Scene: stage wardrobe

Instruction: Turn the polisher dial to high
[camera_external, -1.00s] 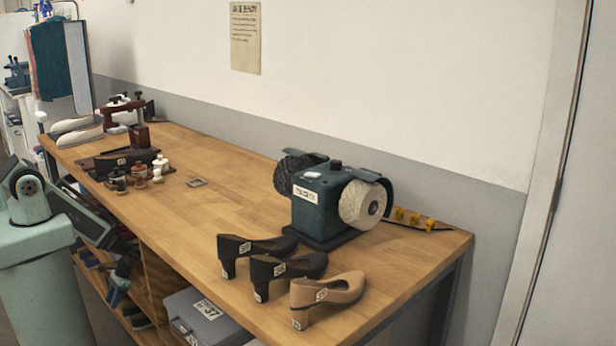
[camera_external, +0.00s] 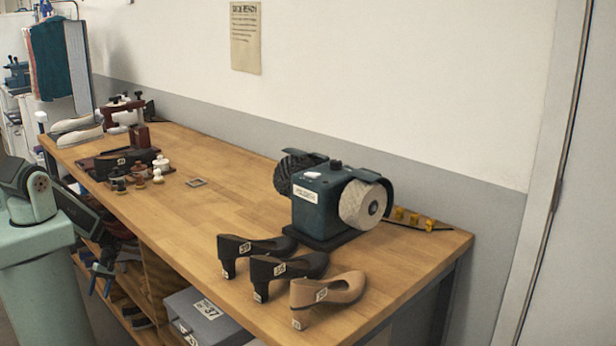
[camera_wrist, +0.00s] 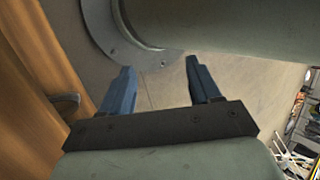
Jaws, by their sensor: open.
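The polisher (camera_external: 318,208) is a dark teal box on a black base, toward the right end of the wooden workbench (camera_external: 225,190). It has a dark bristly wheel (camera_external: 288,174) on its left and a pale wheel (camera_external: 364,205) on its right. A small black knob (camera_external: 336,164), perhaps the dial, stands on top; its setting is too small to read. My gripper (camera_external: 103,282) is open and empty, low beside the bench's left front side, far from the polisher. Its two blue fingers show apart in the wrist view (camera_wrist: 158,72).
Three heeled shoe forms (camera_external: 288,270) stand in front of the polisher. Small amber pieces (camera_external: 414,218) lie to its right. A grey case (camera_external: 208,315) sits below the bench top. Dark tools and small jars (camera_external: 138,175) stand farther left. The bench middle is mostly clear.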

